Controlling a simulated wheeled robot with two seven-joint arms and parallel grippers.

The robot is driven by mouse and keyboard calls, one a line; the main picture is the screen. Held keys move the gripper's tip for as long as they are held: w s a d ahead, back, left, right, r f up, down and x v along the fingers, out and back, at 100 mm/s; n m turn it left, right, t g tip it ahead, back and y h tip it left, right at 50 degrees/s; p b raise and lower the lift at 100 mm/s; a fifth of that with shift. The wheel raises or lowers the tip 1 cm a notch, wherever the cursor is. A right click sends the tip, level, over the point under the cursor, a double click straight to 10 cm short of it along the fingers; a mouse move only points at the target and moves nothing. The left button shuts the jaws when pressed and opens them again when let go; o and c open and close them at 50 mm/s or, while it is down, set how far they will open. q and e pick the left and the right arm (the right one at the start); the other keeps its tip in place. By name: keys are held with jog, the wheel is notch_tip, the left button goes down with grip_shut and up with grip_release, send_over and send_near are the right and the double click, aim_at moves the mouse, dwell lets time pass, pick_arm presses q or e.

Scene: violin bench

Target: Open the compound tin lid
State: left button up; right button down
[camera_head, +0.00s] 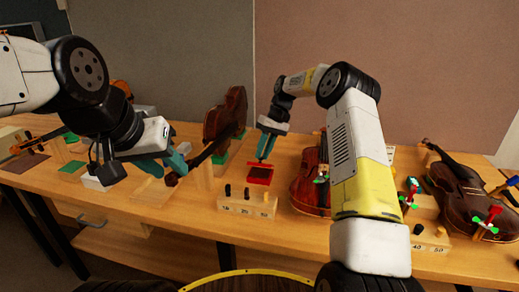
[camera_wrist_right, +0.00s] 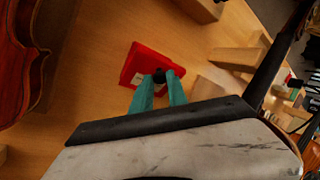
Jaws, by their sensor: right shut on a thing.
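The compound tin (camera_head: 260,174) is a small red box on the bench, behind a numbered wooden block. It also shows from above in the right wrist view (camera_wrist_right: 139,62), with a dark knob (camera_wrist_right: 160,76) on its red lid. My right gripper (camera_head: 264,158) comes down over the tin, its teal fingers shut on the knob; the fingers also show in the right wrist view (camera_wrist_right: 160,88). Whether the lid is tilted or lifted I cannot tell clearly. My left gripper (camera_head: 168,166) is over the left part of the bench, away from the tin, with its teal fingers apart and empty.
A wooden block with pegs (camera_head: 247,206) stands just in front of the tin. A violin (camera_head: 309,190) lies right of it, partly behind my right arm, and another violin (camera_head: 462,193) lies further right. A dark instrument body (camera_head: 226,114) stands upright behind left.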

jog(key=c, duration=1.3)
grip_release()
jog(key=v, duration=0.7)
jog(key=shift+d+r, duration=0.15)
jog(key=shift+r, duration=0.15)
jog(key=shift+w, duration=0.1)
